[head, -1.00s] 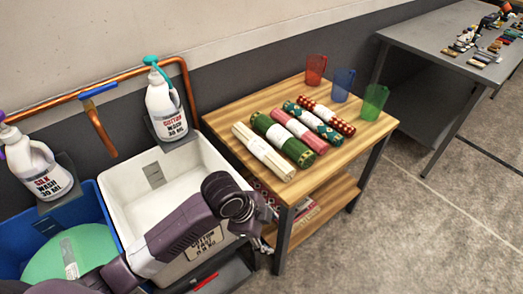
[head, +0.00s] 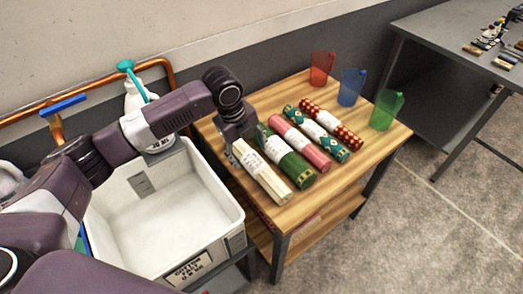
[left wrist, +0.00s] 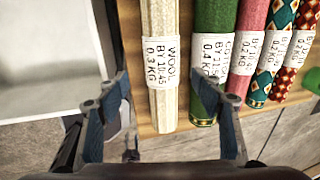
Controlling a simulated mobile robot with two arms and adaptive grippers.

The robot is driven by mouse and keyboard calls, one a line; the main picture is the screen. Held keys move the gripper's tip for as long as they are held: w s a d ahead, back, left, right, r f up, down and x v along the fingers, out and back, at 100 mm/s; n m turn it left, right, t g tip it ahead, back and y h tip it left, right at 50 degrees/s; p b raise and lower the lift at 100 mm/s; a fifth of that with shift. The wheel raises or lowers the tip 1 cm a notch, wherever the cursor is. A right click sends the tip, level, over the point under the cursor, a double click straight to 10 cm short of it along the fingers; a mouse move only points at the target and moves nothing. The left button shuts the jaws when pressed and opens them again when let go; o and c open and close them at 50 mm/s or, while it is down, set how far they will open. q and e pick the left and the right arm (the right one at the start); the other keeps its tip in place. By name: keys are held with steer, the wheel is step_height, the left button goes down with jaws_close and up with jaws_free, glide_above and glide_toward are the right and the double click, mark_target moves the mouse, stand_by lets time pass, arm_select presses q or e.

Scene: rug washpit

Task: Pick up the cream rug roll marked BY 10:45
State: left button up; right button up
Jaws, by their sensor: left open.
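The cream rug roll (head: 268,178) lies at the left end of the row of rolls on the wooden table. In the left wrist view the cream roll (left wrist: 163,22) has a white label reading WOOL, BY 10:45, 0.3 KG. My left gripper (head: 236,148) is at the roll's far left end in the head view. In the left wrist view its open fingers (left wrist: 160,92) appear on either side of the roll, the right one near the green roll. I cannot tell how far above the tabletop they are. My right gripper is not in view.
The green roll (head: 291,165) lies close beside the cream one, with pink, teal and red patterned rolls further right. Red, blue and green cups (head: 387,110) stand along the table's back. A white basin (head: 150,228) is left of the table; a grey table (head: 435,50) is at right.

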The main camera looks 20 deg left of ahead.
mark_target(253, 161)
arm_select(q)
steer(key=shift+w+f, duration=0.15)
steer(key=shift+w, duration=0.15)
steer(key=shift+f, duration=0.3)
steer(key=shift+p+x, duration=0.3)
steer(key=shift+x, duration=0.8)
steer(key=x, duration=0.2)
steer(key=shift+w+f, duration=0.15)
steer(key=shift+f, duration=0.2)
steer(key=shift+w+f, duration=0.15)
steer(key=shift+f, duration=0.4)
steer(key=c, duration=1.5)
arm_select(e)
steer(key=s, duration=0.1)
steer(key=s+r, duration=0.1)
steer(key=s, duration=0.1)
arm_select(q)
steer(key=shift+r, duration=0.15)
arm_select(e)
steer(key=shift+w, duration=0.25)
